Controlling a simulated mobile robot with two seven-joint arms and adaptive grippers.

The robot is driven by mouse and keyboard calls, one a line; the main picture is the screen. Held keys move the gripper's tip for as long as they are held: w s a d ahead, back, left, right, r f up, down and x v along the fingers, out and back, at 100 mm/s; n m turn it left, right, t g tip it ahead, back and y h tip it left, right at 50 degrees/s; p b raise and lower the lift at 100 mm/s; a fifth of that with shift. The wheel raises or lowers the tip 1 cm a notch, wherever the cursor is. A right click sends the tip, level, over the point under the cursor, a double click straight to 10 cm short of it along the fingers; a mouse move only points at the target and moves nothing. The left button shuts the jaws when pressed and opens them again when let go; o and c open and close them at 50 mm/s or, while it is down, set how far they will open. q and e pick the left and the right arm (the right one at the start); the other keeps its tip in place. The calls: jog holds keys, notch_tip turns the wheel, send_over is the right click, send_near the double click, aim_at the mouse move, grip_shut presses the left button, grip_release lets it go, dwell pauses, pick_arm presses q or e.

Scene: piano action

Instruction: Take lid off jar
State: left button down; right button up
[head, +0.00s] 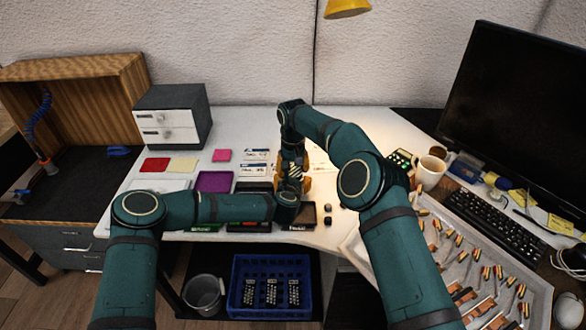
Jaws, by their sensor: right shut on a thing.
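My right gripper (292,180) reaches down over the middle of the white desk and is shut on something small. Amber-yellow parts show around it, but I cannot tell whether they belong to the jar, its lid or the gripper. My left forearm comes in from the left, low over the desk. Its wrist (286,203) ends close in front of my right gripper. The left fingers are hidden or too small to make out, so I cannot tell open from shut. Jar and lid are not clearly distinguishable here.
A purple tray (214,181) and dark trays lie beneath and beside my left forearm. A grey drawer box (172,118) stands at the back left. A mug (430,171), a keyboard (476,203) and a tool tray (535,300) crowd the right. A blue crate (243,307) sits below.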

pick_arm(q)
jog(key=shift+f, duration=0.15)
pick_arm(e)
jog(key=shift+f, duration=0.15)
jog(key=o, duration=1.1)
jog(key=shift+o, duration=0.2)
